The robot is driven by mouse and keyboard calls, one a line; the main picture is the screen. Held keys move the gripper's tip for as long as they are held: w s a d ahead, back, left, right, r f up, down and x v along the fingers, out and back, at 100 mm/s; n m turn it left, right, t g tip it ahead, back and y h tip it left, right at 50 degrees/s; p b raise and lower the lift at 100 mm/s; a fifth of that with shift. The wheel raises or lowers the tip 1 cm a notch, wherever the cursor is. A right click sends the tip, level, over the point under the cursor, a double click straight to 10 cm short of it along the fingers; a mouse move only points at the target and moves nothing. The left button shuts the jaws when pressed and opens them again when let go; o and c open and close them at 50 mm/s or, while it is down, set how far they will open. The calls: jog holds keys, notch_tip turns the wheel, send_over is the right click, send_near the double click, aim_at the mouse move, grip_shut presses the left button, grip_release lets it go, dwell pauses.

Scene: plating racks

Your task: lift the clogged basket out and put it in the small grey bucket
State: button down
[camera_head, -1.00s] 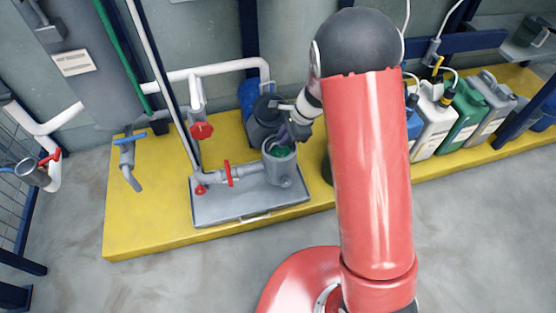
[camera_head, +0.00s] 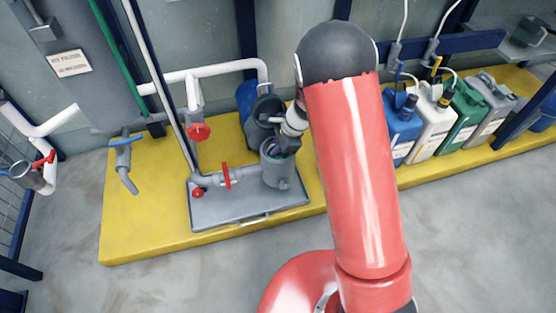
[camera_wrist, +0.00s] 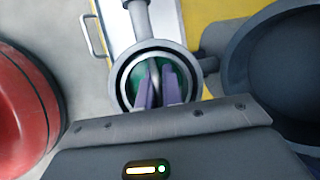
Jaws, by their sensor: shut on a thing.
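The grey strainer pot (camera_head: 277,176) stands on the grey tray with its top open. In the wrist view, the green basket (camera_wrist: 136,78) sits inside the round mouth of the pot (camera_wrist: 118,72). My gripper (camera_wrist: 156,82) has its purple fingers down in that mouth, shut on the basket's pale handle (camera_wrist: 154,70). In the head view my gripper (camera_head: 276,151) is at the pot's mouth and hides the basket.
Red-handled valves (camera_head: 226,176) and a pipe join the pot at left. The tray (camera_head: 230,212) rests on a yellow platform (camera_head: 135,225). Several canisters (camera_head: 430,128) stand at right. The floor in front is clear.

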notch_tip(320, 180, up, 20)
jog(key=p, duration=0.4)
jog(key=shift+p, duration=0.4)
notch_tip(320, 180, down, 6)
jog(key=b, duration=0.4)
jog(key=shift+f, duration=0.25)
dwell(0.4)
